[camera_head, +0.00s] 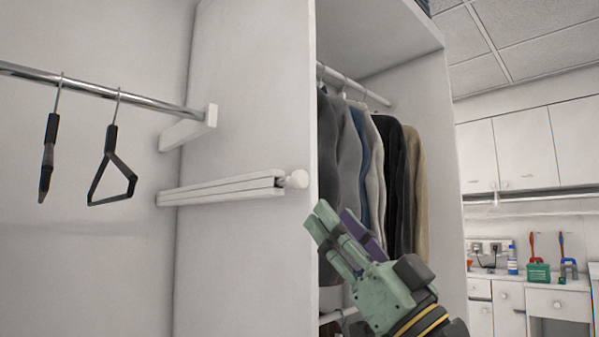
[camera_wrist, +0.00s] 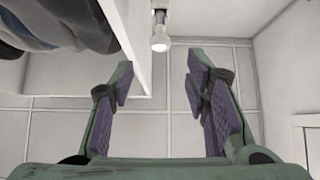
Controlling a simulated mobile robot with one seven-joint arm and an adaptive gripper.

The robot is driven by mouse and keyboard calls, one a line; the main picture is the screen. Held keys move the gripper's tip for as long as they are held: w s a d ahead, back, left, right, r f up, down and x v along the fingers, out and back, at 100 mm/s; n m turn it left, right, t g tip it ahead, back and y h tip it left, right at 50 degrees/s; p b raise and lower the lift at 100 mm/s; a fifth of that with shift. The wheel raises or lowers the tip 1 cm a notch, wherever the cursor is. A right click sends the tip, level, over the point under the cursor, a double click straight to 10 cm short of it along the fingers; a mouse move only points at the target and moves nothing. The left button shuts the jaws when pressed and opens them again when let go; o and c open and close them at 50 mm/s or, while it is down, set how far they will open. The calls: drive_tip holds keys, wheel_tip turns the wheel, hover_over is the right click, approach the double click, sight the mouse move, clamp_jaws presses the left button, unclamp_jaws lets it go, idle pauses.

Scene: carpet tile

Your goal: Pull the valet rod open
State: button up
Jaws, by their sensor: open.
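The valet rod (camera_head: 222,190) is a white bar along the outer side panel of the wardrobe, with a round white knob (camera_head: 297,179) at its near end by the panel's front edge. In the wrist view the knob (camera_wrist: 160,44) shows ahead, between and beyond the fingertips. My gripper (camera_head: 333,222) is open and empty, below and to the right of the knob in the head view and apart from it. Its two fingers with purple pads also show in the wrist view (camera_wrist: 158,85).
The wardrobe side panel (camera_head: 250,110) stands close to my gripper, with hanging clothes (camera_head: 380,170) on its right. A chrome rail (camera_head: 90,88) with two black hangers (camera_head: 112,175) is at left. A counter with cabinets (camera_head: 525,300) lies far right.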

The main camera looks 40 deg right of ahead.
sight(304, 181)
drive_tip(key=p+x, duration=0.4)
drive_tip(key=x, duration=0.6)
drive_tip(key=shift+w+a+r+p, duration=0.1)
drive_tip(key=shift+w+r+p, duration=0.15)
drive_tip(key=shift+w+p, duration=0.1)
drive_tip(key=shift+c, duration=0.4)
clamp_jaws()
drive_tip(key=shift+s, duration=0.1)
